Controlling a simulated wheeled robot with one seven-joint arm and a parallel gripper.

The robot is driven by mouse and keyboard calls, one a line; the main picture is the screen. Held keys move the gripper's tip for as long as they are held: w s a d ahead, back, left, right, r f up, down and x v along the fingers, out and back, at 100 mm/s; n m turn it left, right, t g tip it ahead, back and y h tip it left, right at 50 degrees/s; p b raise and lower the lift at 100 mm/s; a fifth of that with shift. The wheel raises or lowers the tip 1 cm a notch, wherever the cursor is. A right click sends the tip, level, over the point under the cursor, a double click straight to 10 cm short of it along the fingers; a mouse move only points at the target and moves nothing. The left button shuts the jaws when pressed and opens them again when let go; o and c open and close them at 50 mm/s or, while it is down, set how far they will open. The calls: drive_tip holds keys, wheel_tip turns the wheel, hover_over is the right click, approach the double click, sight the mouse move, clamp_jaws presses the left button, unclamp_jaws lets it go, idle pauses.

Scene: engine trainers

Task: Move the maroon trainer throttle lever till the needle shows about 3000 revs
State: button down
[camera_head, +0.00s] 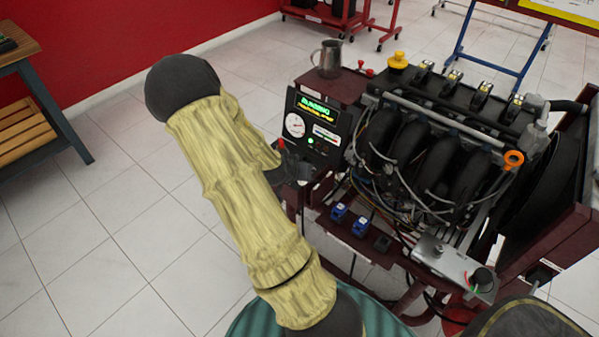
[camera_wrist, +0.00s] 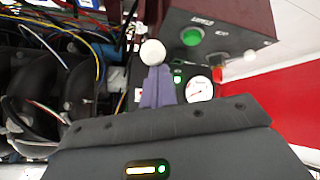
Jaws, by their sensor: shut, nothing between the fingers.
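The maroon trainer (camera_head: 352,88) stands at right, its dark panel facing me. A small round white dial (camera_head: 294,125) is on that panel and also shows in the wrist view (camera_wrist: 199,89). A reddish needle shows there, but its number is too small to read. My gripper (camera_head: 298,168) is in front of the lower panel, partly hidden by my sleeve. In the wrist view its purple fingers (camera_wrist: 157,86) are shut and empty. A pale round knob (camera_wrist: 152,52), seemingly the throttle lever's, appears right at their tips; I cannot tell whether they touch.
A lit display (camera_head: 315,107) sits above the dial. A green button (camera_wrist: 192,36) and a red knob (camera_wrist: 218,73) are near my fingers. Engine wiring (camera_head: 385,195) lies to the right. A metal mug (camera_head: 328,58) stands on top.

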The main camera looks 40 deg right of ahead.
wheel_tip(320, 180, up, 3)
drive_tip(key=w+d+p, duration=0.2)
drive_tip(key=p, duration=0.1)
drive_tip(key=s+a+r, duration=0.3)
drive_tip(key=a, duration=0.6)
drive_tip(key=shift+r, duration=0.15)
drive_tip(key=a+r+n+y, duration=0.2)
drive_tip(key=a+n+y, duration=0.3)
drive_tip(key=a, duration=0.7)
drive_tip(key=s+a+r+n+y, duration=0.3)
drive_tip(key=s+a+r+n, duration=0.2)
drive_tip(key=s+a+r, duration=0.3)
wheel_tip(320, 180, up, 14)
drive_tip(key=w+p, duration=0.1)
drive_tip(key=p, duration=1.3)
drive_tip(key=shift+a+f+g, duration=0.2)
drive_tip(key=shift+a+g, duration=0.1)
drive_tip(key=shift+a, duration=0.05)
